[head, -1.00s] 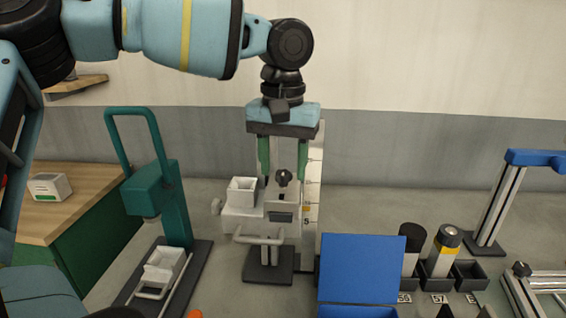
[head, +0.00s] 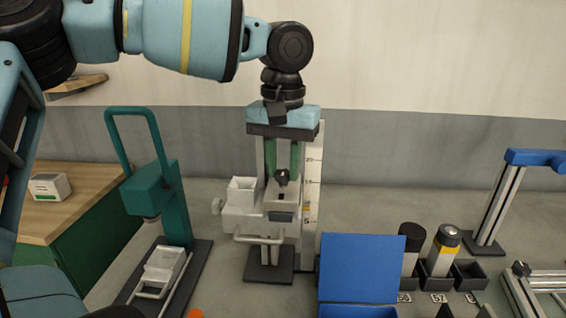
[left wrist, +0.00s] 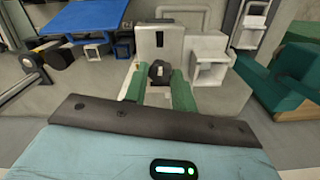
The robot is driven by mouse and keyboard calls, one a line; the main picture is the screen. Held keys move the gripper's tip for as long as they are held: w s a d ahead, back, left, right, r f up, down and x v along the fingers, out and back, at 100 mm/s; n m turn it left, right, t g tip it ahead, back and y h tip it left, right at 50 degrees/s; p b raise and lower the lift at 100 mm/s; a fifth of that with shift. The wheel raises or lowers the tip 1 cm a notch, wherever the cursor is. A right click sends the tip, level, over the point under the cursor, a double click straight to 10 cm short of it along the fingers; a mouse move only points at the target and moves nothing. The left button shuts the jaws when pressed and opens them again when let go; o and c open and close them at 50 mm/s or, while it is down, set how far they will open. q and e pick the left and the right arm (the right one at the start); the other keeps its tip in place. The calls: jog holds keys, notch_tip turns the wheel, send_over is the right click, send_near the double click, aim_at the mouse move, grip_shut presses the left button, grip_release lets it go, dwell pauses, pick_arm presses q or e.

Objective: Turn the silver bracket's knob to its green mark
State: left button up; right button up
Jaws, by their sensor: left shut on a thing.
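The silver bracket (head: 244,218) is a pale grey fitting on an upright column, mid-picture in the head view. Its black knob (head: 281,178) sits on top of a small block; it also shows in the left wrist view (left wrist: 159,71). My left gripper (head: 282,172) points straight down from above, its green fingers shut on the knob from both sides. In the left wrist view the fingers (left wrist: 158,88) flank the knob. I cannot make out a green mark on the bracket; the fingers partly cover the knob. My right gripper is not in view.
A white numbered scale (head: 312,185) stands right behind the bracket. A teal stand (head: 165,190) with a tall handle is to the left. A blue open box (head: 360,268) is at front right, beside dark holders with canisters (head: 445,250). A blue-topped stand (head: 500,200) is far right.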

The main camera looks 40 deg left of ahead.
pick_arm(q)
jog(key=m, duration=0.4)
jog(key=shift+m, duration=0.3)
jog(key=m, duration=0.4)
jog(key=shift+p, duration=0.3)
jog(key=m, duration=0.9)
jog(key=shift+m, duration=0.3)
jog(key=m, duration=1.3)
jog(key=shift+m, duration=2.1)
